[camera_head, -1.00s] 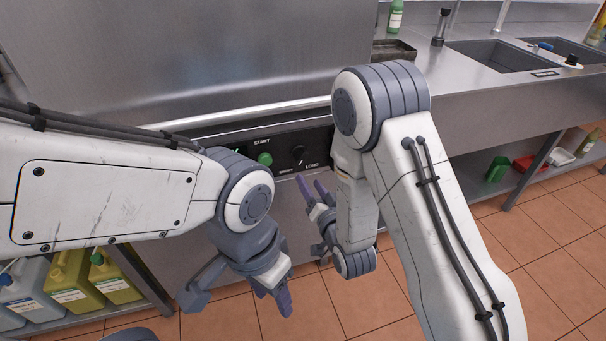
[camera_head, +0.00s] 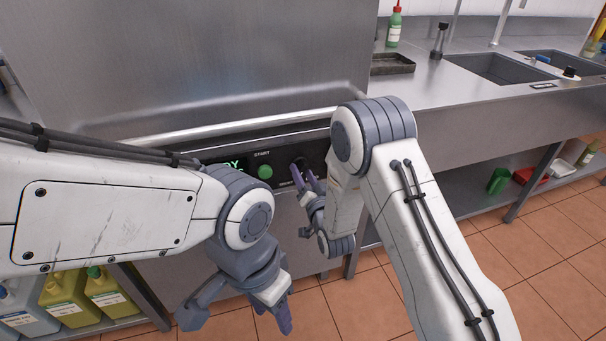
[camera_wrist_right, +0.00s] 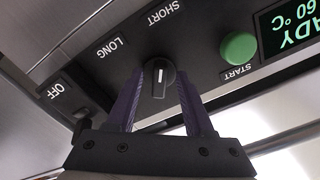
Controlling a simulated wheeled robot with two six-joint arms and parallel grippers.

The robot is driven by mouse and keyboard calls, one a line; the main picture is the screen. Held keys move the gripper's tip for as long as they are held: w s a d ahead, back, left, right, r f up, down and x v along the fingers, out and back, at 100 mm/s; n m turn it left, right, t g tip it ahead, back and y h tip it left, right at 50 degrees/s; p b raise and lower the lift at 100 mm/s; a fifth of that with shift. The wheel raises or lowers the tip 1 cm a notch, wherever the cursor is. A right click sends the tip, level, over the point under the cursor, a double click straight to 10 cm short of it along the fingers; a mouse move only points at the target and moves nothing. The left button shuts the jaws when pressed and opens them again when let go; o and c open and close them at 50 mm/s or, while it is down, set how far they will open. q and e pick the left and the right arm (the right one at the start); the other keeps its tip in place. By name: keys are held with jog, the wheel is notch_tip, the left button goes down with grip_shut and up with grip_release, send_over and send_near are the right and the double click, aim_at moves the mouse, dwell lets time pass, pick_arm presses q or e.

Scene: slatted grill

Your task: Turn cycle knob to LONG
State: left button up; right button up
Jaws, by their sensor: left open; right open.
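The black cycle knob (camera_wrist_right: 158,86) sits on the dark control panel in the right wrist view, with a short white mark upright in the picture. The panel labels SHORT (camera_wrist_right: 166,13) and LONG (camera_wrist_right: 111,47) appear upside down above and to the upper left of it. My right gripper (camera_wrist_right: 161,92) is open, its purple fingers on either side of the knob; I cannot tell whether they touch it. In the head view the right gripper (camera_head: 306,180) is at the panel, and its fingers partly hide the knob. My left gripper (camera_head: 236,318) is open and empty, low in front of the machine.
A green START button (camera_head: 265,172) and a lit display (camera_head: 226,166) lie left of the knob in the head view. An OFF label (camera_wrist_right: 59,90) shows in the wrist view. Yellow jugs (camera_head: 70,300) stand on a low shelf at the left. A sink counter (camera_head: 455,95) is at the right.

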grip_shut()
jog(key=shift+n, duration=0.3)
jog(key=n+b, duration=0.1)
jog(key=n, duration=0.1)
jog(key=shift+w+f+n+b, duration=0.1)
jog(key=shift+n+b, duration=0.2)
jog(key=shift+b, duration=0.05)
jog(key=n+b, duration=0.1)
jog(key=n, duration=0.2)
jog(key=shift+d+n+b, duration=0.1)
jog(key=shift+n+b, duration=0.25)
jog(key=shift+n, duration=0.05)
jog(key=n+b, duration=0.1)
jog(key=n, duration=0.3)
jog(key=shift+d+b, duration=0.1)
jog(key=shift+b, duration=0.25)
jog(key=shift+n+b, duration=0.5)
jog(key=shift+n, duration=1)
